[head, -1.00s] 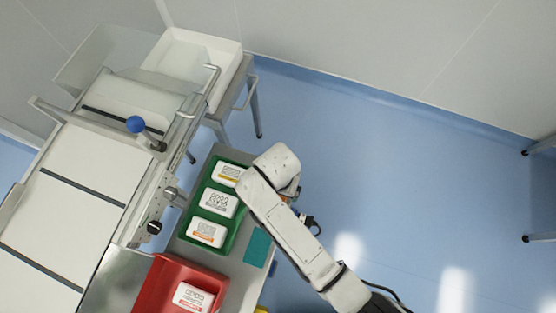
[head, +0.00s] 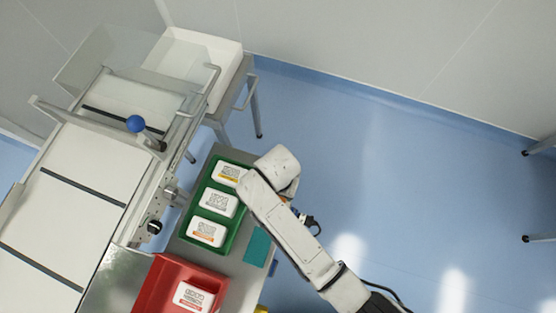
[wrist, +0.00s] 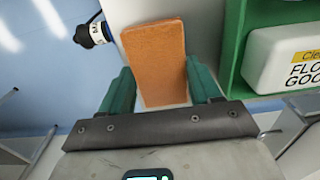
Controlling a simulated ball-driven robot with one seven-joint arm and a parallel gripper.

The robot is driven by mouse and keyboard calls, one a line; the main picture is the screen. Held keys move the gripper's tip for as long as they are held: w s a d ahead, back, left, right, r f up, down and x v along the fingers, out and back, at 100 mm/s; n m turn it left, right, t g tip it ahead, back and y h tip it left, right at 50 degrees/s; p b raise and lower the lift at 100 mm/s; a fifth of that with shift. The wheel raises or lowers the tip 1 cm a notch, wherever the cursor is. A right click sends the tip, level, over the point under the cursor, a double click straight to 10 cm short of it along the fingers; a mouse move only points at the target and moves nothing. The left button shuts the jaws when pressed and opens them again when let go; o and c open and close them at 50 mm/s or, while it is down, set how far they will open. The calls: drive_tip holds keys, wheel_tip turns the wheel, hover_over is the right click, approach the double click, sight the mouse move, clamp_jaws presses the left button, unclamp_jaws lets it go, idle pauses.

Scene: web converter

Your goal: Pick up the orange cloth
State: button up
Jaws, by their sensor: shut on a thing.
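The orange cloth (wrist: 155,60) is a flat, folded rectangle in the wrist view, lying on a pale surface. My gripper (wrist: 158,72) has two green fingers, one on each side of the cloth, and is shut on its near part. The cloth's near edge lies close to the dark gripper body. In the head view the end of my arm covers the gripper and most or all of the cloth.
A green tray (head: 238,236) of white packs stands left of my arm, its wall close right of the cloth in the wrist view. A teal cloth (head: 257,247) and red bin (head: 155,290) are nearby.

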drive_tip(key=shift+r, duration=0.5)
wheel_tip(320, 180, up, 2)
drive_tip(key=shift+r, duration=0.25)
drive_tip(key=s+r, duration=0.4)
drive_tip(key=r, duration=0.1)
drive_tip(key=shift+s+a, duration=0.3)
drive_tip(key=shift+a, duration=0.05)
drive_tip(key=s+a+r, duration=0.1)
drive_tip(key=s+r, duration=0.3)
drive_tip(key=s, duration=0.5)
drive_tip(key=shift+s+a+r, duration=0.15)
drive_tip(key=shift+r, duration=0.15)
